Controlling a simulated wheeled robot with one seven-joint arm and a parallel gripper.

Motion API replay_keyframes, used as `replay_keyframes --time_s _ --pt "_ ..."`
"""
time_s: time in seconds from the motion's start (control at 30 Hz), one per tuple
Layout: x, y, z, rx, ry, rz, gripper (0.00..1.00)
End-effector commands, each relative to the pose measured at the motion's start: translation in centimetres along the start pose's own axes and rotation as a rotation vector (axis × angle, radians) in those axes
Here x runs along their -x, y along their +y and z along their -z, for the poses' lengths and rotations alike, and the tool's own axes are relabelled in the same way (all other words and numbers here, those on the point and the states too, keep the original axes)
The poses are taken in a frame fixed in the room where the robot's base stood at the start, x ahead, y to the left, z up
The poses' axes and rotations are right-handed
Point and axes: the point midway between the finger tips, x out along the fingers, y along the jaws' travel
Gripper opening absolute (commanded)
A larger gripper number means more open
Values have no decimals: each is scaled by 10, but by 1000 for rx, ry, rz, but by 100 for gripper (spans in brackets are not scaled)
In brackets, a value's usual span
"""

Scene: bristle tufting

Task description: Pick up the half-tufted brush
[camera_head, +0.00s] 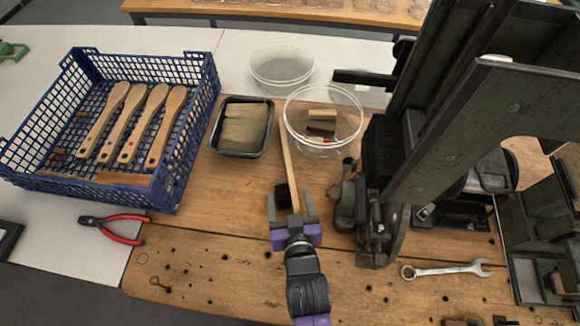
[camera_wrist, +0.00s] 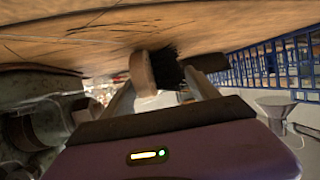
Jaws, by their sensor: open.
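The half-tufted brush (camera_head: 288,168) has a long pale wooden handle and a patch of black bristles near its close end. Its far end reaches up to the left side of a clear bowl. My gripper (camera_head: 291,206) is open, with one finger on each side of the brush's near end. In the wrist view the wooden end (camera_wrist: 142,73) and dark bristles (camera_wrist: 167,70) show between the spread fingers of my gripper (camera_wrist: 162,84). I cannot tell whether either finger touches the brush.
A blue crate (camera_head: 182,172) with several wooden brushes stands left. A dark tray (camera_head: 214,148) holds bristle material. A clear bowl (camera_head: 350,140) holds small blocks; another bowl (camera_head: 282,66) stands behind. A dark green machine (camera_head: 470,120) crowds the right. Red pliers (camera_head: 120,219) and a wrench (camera_head: 445,269) lie in front.

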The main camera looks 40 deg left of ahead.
Motion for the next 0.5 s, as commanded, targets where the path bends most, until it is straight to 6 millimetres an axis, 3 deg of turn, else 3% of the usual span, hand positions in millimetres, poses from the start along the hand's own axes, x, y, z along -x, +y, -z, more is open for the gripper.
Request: replay_keyframes --time_s 0.3,0.5 --pt "-39 -1 2 0 1 0 69" --pt "-43 -1 1 -1 1 0 69"
